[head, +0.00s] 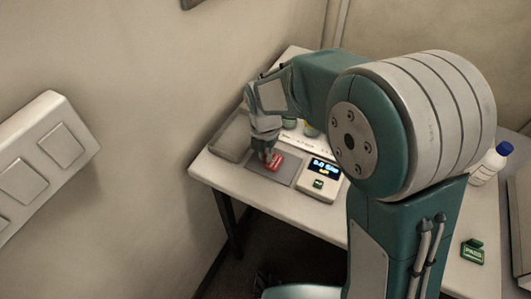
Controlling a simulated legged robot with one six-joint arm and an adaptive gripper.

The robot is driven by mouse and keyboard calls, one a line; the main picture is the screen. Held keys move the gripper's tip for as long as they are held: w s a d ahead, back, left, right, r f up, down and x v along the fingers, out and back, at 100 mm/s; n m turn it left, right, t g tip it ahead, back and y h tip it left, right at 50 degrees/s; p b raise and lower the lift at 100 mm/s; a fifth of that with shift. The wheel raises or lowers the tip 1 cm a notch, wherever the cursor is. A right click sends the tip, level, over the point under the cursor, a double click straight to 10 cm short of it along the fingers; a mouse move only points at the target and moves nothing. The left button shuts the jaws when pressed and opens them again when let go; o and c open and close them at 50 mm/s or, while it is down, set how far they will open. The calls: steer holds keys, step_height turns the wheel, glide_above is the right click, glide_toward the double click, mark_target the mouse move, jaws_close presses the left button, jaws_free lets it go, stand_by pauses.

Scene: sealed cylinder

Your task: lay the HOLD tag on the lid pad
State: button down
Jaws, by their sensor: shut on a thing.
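A small red tag (277,162) with pale lettering too small to read, likely the HOLD tag, is at a grey mat on the table. My gripper (268,156) points down at it and is shut on its left end. I cannot tell whether the tag rests on the mat or is just above it. I cannot make out a sealed cylinder or a lid pad; my arm covers much of the table.
A white scale (318,187) with a lit display is right of the grey mat (255,163). A shallow grey tray (229,146) lies to the left. Small jars (289,123) stand behind my gripper. A white bottle (486,172) with a blue cap stands right. A wall panel (40,160) is far left.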

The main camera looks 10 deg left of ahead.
steer(key=shift+d, duration=0.2)
steer(key=c, duration=0.8)
jaws_free()
steer(key=shift+o, duration=0.2)
steer(key=shift+f, duration=0.1)
step_height(320, 180, up, 12)
steer(key=shift+a, duration=0.15)
